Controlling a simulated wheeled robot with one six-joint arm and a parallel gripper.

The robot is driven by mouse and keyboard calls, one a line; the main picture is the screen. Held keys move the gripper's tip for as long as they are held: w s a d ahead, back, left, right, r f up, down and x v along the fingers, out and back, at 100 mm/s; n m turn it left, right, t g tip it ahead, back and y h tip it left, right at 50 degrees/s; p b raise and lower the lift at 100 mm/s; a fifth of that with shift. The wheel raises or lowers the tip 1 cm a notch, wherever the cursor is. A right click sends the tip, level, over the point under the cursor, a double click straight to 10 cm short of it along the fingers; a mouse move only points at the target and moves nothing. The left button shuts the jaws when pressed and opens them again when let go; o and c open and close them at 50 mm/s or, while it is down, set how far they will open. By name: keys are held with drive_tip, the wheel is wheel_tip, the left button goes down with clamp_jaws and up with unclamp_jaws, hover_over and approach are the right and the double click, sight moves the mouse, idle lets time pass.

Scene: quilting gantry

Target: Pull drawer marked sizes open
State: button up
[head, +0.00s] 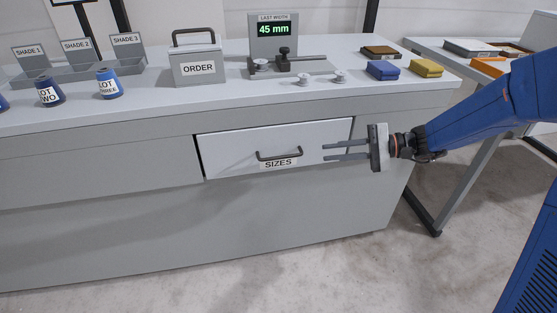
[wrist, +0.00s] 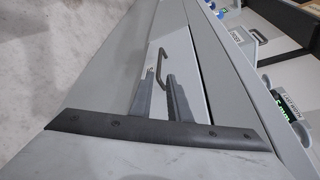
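The drawer marked SIZES (head: 225,155) sits in the front of the grey counter, with a dark bar handle (head: 279,154) above its label (head: 279,163). The drawer looks shut, its face about level with the counter front. My gripper (head: 324,152) is to the right of the handle, in front of the drawer's right part, with its two fingers apart and nothing between them. In the wrist view the open fingers (wrist: 165,83) point toward the handle (wrist: 156,62), which lies beyond their tips. The fingers do not touch the handle.
On the counter top (head: 150,105) stand an ORDER box (head: 198,67), a display reading 45 mm (head: 273,30), spools, and blue (head: 383,70) and yellow (head: 426,68) folded pieces. A side table (head: 440,55) stands at right. The floor before the drawer is clear.

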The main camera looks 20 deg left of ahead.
sight(284, 157)
drive_tip(key=x, duration=1.6)
drive_tip(key=shift+a+f, duration=0.1)
clamp_jaws()
idle(1.0)
